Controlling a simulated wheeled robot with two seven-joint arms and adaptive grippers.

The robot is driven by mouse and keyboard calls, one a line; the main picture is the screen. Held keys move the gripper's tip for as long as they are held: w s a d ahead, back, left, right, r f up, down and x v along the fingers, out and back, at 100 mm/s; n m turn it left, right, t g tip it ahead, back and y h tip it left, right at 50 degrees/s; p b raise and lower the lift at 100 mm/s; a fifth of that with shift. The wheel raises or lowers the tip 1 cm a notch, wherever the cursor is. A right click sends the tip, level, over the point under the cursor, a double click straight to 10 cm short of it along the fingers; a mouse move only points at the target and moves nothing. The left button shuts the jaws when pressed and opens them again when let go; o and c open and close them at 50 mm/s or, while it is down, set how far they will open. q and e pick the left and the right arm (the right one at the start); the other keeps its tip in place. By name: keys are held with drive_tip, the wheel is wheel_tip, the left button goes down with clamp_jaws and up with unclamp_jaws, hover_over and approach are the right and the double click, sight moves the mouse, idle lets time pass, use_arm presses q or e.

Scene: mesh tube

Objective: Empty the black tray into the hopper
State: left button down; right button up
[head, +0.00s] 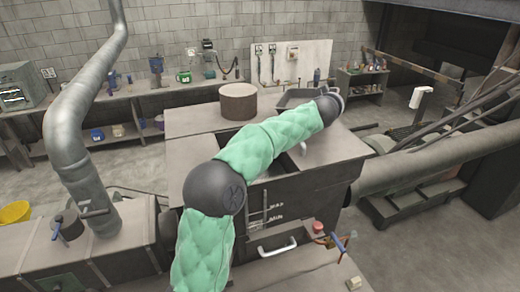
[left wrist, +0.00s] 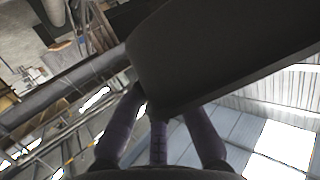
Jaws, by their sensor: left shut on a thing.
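The black tray (left wrist: 225,55) fills the upper right of the left wrist view, with its dark side close to the camera and tilted in the picture. My left gripper (left wrist: 160,112) is shut on its edge. In the head view the tray's dark rim (head: 290,97) shows behind my left forearm, at the back right of the hopper top. The gripper there is mostly hidden by the wrist. The hopper (head: 188,152) is a grey box with an opening in its top, partly covered by my arm. The tray's contents cannot be seen. My right gripper is not in view.
A round brown block (head: 238,103) stands at the back of the hopper top. A thick grey pipe (head: 80,135) rises at the left. A white handle (head: 278,247) and a red button (head: 318,227) are at the hopper's front. A workbench (head: 140,100) lines the back wall.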

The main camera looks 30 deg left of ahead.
use_arm(q)
drive_tip(key=w+a, duration=0.1)
drive_tip(key=w, duration=0.1)
drive_tip(key=w+a+f, duration=0.1)
drive_tip(key=w, duration=0.1)
drive_tip(key=shift+a+f, duration=0.15)
drive_tip(key=shift+f, duration=0.05)
drive_tip(key=s+d+m+g+y, duration=0.1)
drive_tip(key=s+d, duration=0.9)
drive_tip(key=d, duration=0.1)
drive_tip(key=shift+s+d+f+m, duration=0.15)
drive_tip(key=shift+d+f+m, duration=0.15)
drive_tip(key=shift+d+f, duration=0.1)
idle(0.4)
